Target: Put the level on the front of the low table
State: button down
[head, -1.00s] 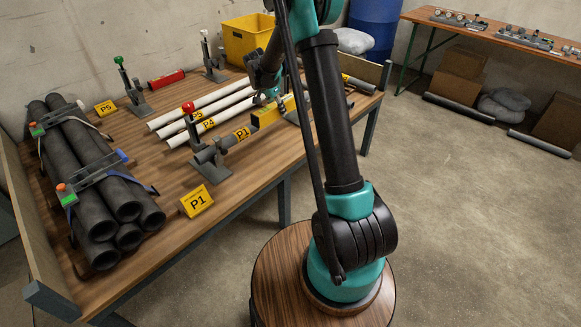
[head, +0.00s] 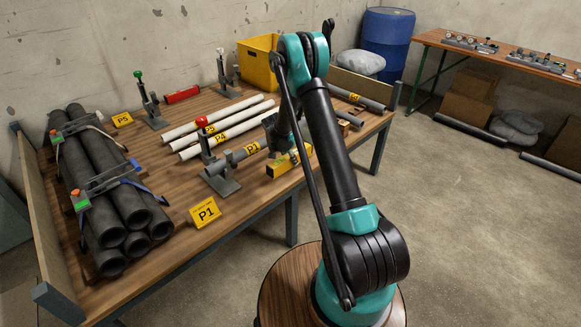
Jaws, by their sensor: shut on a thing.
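The level appears to be the yellow bar (head: 281,166) with a dark end, near the front edge of the brown wooden table. My gripper (head: 294,157) is shut on it; the fingers are small and partly hidden by my arm. The wooden table (head: 225,210) carries the pipes and stands. A second table (head: 480,52) with green legs stands at the back right. I cannot tell which of them counts as the low table.
White pipes (head: 222,122) lie behind the level. A red-topped stand (head: 220,184) and yellow P1 sign (head: 205,211) are to its left. Strapped dark pipes (head: 105,190) fill the left end. A yellow crate (head: 258,62) stands at the back. The floor at right (head: 455,225) is clear.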

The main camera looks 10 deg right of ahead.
aim_at(290, 172)
jog(key=shift+f, duration=2.05)
jog(key=shift+f, duration=0.1)
jog(key=c, duration=1)
grip_release()
